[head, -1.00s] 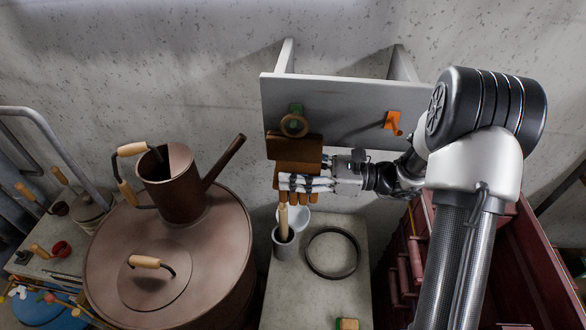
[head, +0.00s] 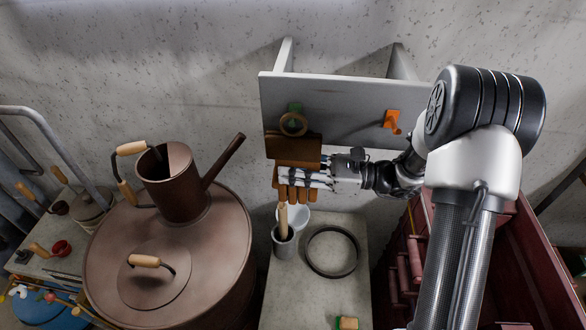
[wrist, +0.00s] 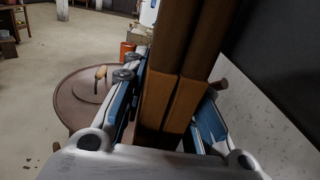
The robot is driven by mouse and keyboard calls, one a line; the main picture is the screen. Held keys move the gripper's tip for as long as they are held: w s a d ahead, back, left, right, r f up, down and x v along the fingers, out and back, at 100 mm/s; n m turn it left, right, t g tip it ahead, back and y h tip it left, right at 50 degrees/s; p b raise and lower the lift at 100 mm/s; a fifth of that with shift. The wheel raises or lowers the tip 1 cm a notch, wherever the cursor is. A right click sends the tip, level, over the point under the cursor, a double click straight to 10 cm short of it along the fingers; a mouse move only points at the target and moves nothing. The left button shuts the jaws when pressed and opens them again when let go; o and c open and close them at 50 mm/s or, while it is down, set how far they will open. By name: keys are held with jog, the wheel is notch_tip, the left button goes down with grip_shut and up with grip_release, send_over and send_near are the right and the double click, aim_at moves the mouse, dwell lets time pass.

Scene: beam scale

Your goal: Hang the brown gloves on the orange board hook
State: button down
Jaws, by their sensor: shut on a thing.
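The brown gloves (head: 293,150) are in front of the grey board (head: 340,112), at its lower left, in the head view. My gripper (head: 303,176) is shut on them from the right, across their lower part. In the wrist view the gloves (wrist: 172,95) stand between the two blue-padded fingers (wrist: 165,125). The orange hook (head: 392,121) is on the board's right side, empty and apart from the gloves. A green hook (head: 295,108) is at the board's left, with a tan ring (head: 294,124) at it, just above the gloves. Whether the gloves touch the board or ring is hidden.
Below stands a pale ledge (head: 345,293) with a grey cup (head: 284,243) holding a wooden handle, a white bowl (head: 296,218) and a dark ring (head: 332,252). A brown watering can (head: 172,190) stands on a drum (head: 215,260) at left. A red crate (head: 530,250) is at right.

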jog(key=shift+r, duration=0.15)
jog(key=shift+r, duration=0.2)
jog(key=s+a+p, duration=0.1)
jog(key=s+p, duration=0.1)
jog(key=s, duration=0.6)
jog(key=s+a+p, duration=0.2)
jog(key=s+p, duration=0.1)
jog(key=s, duration=0.6)
jog(key=shift+s+a+r, duration=0.25)
jog(key=shift+s+r, duration=0.05)
jog(key=shift+r, duration=0.15)
jog(key=c, duration=1.8)
grip_release()
grip_shut()
